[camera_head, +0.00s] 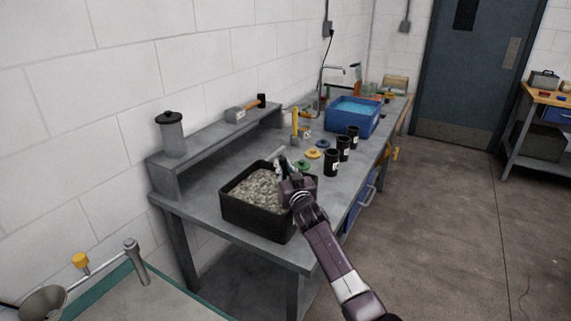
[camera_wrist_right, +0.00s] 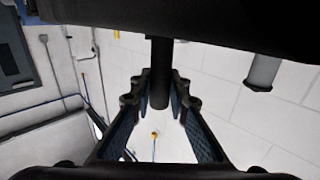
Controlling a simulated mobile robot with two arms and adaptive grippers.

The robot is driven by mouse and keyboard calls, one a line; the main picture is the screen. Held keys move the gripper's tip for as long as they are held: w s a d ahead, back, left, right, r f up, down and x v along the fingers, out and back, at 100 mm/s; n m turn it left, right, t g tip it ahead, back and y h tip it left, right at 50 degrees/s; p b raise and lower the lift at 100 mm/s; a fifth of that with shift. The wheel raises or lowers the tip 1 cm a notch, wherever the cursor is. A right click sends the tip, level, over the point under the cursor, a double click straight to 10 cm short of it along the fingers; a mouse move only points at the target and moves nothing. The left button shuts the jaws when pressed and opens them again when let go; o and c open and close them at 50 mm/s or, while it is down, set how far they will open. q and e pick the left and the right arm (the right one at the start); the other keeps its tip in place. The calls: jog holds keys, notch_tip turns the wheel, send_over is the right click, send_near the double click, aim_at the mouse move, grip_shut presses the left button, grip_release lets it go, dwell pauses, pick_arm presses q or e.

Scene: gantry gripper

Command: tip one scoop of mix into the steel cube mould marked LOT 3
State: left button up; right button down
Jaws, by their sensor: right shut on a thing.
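My right gripper (camera_head: 284,172) is over the right rim of a black tub (camera_head: 256,226) of grey, gravelly mix (camera_head: 254,188). In the right wrist view, a dark round handle (camera_wrist_right: 160,75) stands between its fingers (camera_wrist_right: 160,100), and the gripper is shut on it. What the handle belongs to is hidden, so I cannot tell whether it is the scoop or whether it carries mix. I cannot make out a steel cube mould or a LOT 3 mark. My left gripper is not in view.
The tub stands at the near end of a grey bench (camera_head: 212,160). Black cylinders (camera_head: 331,162) and coloured discs (camera_head: 303,165) stand beyond it, then a blue water tub (camera_head: 353,118).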

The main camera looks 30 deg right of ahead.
jog(key=shift+s+a, duration=1.45)
jog(key=shift+a, duration=0.9)
notch_tip(320, 180, up, 16)
jog(key=w+d+p, duration=0.1)
jog(key=d+p, duration=0.1)
jog(key=p, duration=1.2)
jog(key=shift+w+d, duration=0.3)
jog(key=shift+d, duration=0.1)
